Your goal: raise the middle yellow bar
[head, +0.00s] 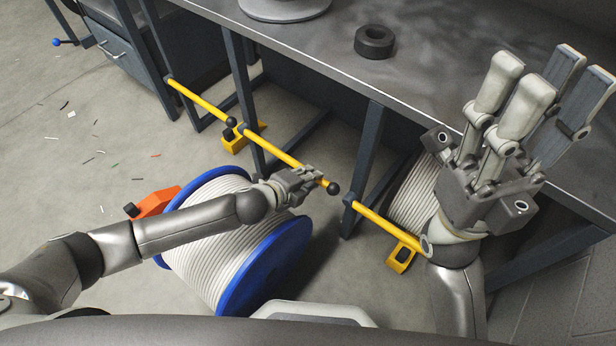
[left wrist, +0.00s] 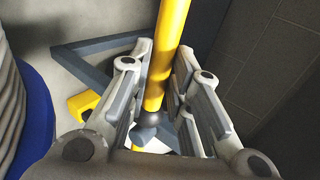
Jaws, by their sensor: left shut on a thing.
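The middle yellow bar (head: 277,154) runs along the front of the dark bench, in line with the other bars. A black ball tips its right end. My left gripper (head: 306,182) is shut on the bar near that ball. In the left wrist view the yellow bar (left wrist: 168,45) passes between the fingers, with a dark round end low in the picture. The fingers hide part of it. My right gripper (head: 533,90) is open and empty, raised over the bench at the right, fingers pointing up.
Other yellow bars lie left (head: 200,100) and right (head: 382,228). Yellow brackets (head: 236,142) stand on the floor. A black ring (head: 375,42) sits on the bench (head: 310,42).

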